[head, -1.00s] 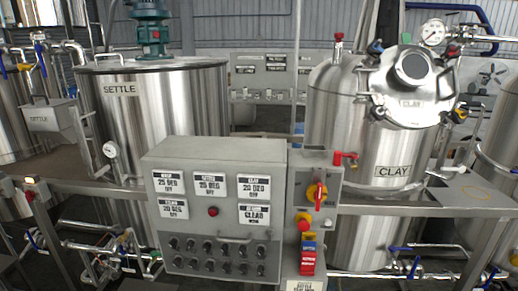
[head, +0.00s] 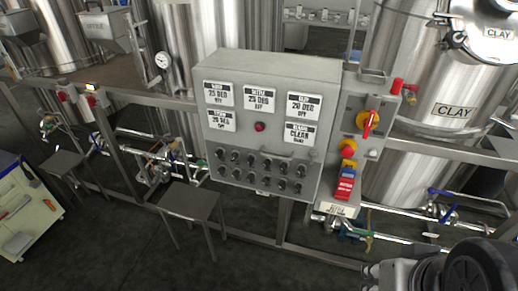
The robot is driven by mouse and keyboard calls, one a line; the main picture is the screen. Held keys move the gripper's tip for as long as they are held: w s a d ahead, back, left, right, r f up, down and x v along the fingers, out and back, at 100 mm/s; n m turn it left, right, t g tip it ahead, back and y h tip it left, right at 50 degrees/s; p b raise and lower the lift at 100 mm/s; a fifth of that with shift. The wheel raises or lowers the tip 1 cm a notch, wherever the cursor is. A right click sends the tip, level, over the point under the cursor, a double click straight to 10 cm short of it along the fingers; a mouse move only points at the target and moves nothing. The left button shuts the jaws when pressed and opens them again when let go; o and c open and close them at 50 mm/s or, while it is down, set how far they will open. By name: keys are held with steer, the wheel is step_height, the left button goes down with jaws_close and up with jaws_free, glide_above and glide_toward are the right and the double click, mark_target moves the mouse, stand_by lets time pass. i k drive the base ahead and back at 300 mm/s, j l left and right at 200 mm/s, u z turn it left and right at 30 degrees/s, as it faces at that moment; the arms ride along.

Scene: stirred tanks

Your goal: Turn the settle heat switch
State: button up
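The grey control panel (head: 260,125) stands in the middle of the head view, its front facing me. Two rows of small dark switches (head: 250,161) run along its lower half. Their labels are too small to read, so I cannot tell which is the settle heat switch. The settle display (head: 259,98) at the top centre of the panel reads 25 DEG, OFF. Part of my arm (head: 445,270) shows at the bottom right corner, well apart from the panel. My gripper is not in view.
Right of the panel is a grey box with a red-and-yellow rotary switch (head: 368,122) and a red-topped yellow button (head: 348,148). A stool (head: 190,203) stands in front, left of the panel. Pipes and a rail (head: 440,150) run at the right. Dark floor is open in front.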

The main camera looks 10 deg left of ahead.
mark_target(235, 174)
steer(key=i+j+u, duration=0.15)
steer(key=u, duration=0.2)
steer(key=i+j+u, duration=0.1)
steer(key=i+u, duration=0.35)
steer(key=u, duration=0.25)
